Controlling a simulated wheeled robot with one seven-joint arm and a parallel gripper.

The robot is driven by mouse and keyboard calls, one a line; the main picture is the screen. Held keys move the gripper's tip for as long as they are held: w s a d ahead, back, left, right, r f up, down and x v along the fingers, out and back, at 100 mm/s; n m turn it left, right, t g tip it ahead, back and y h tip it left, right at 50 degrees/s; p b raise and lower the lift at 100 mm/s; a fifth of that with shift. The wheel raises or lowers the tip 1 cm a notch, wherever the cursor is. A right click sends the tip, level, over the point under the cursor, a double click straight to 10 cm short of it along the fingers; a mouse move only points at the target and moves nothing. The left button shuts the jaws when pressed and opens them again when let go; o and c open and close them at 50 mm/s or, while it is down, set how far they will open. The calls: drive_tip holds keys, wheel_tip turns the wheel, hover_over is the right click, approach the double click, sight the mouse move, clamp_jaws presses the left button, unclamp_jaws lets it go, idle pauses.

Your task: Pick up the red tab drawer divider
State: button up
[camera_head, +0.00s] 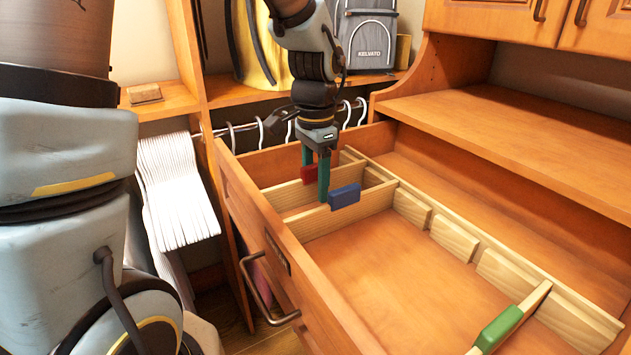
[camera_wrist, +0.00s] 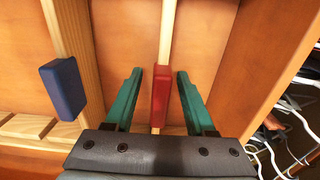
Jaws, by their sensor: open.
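The red tab drawer divider shows its red tab (camera_head: 308,174) in the head view, on a thin wooden divider near the back of the open drawer. The red tab also shows in the wrist view (camera_wrist: 160,96), upright between my gripper's two green fingers. My gripper (camera_head: 318,176) points down over this divider, fingers open, one on each side of the tab. In the wrist view a gap shows between each finger and the tab. In the head view the nearer finger partly hides the tab.
A divider with a blue tab (camera_head: 344,196) stands close in front of the red one. A divider with a green tab (camera_head: 499,327) is at the near right. The drawer's middle (camera_head: 400,270) is bare. White hangers (camera_head: 258,133) hang behind the drawer.

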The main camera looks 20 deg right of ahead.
drive_tip(key=shift+f, duration=0.2)
clamp_jaws()
idle(0.3)
